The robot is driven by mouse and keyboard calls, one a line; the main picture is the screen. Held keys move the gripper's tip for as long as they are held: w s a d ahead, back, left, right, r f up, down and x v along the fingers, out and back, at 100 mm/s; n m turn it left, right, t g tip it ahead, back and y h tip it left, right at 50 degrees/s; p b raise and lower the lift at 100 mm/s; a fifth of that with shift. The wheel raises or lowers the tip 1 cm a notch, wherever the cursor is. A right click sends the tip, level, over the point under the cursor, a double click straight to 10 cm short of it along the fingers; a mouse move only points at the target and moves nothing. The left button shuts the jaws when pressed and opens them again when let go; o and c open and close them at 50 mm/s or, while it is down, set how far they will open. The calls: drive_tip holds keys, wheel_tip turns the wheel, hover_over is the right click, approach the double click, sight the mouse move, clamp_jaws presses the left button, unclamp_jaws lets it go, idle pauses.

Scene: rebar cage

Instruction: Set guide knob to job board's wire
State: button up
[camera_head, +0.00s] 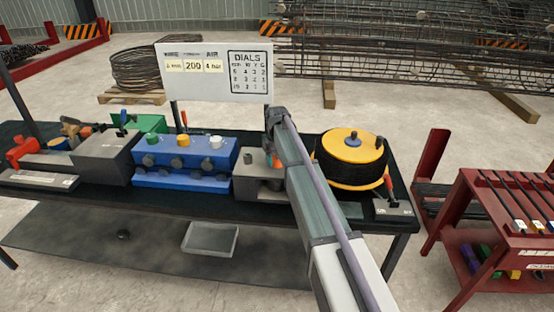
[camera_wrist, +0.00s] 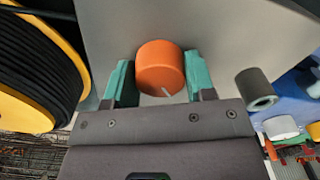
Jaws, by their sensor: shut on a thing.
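The orange guide knob (camera_wrist: 160,66) sits on a grey housing in the wrist view, with a white pointer mark on its lower edge toward me. My gripper (camera_wrist: 159,78) has its green fingers on both sides of the knob, shut on it. In the head view my arm and gripper largely cover the knob; a bit of orange shows at the grey guide box (camera_head: 245,185). The white job board (camera_head: 213,72) stands behind the bench. It has yellow cards under WIRE and AIR headings, the middle one reading 200, and a DIALS table. The wire card's small figure is hard to read.
A yellow-flanged spool of black wire (camera_head: 351,155) stands right of the guide box. A blue unit (camera_head: 186,158) with several knobs is on its left. A grey cylinder (camera_wrist: 256,90) stands near my gripper's right side. A red rack (camera_head: 500,225) stands beyond the bench's right end.

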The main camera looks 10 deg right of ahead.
drive_tip(key=o, duration=0.9)
wheel_tip(320, 180, up, 11)
drive_tip(key=p, duration=1)
drive_tip(key=shift+f+p, duration=0.1)
drive_tip(key=shift+p, duration=0.3)
drive_tip(key=shift+m, duration=0.6)
drive_tip(key=s+f+b, duration=0.2)
drive_tip(key=s, duration=1)
drive_tip(key=s+f+b, duration=0.3)
drive_tip(key=s, duration=1)
drive_tip(key=s+f+b, duration=0.2)
drive_tip(key=s, duration=1)
drive_tip(key=shift+s+f+b, duration=0.2)
drive_tip(key=shift+f+b, duration=0.2)
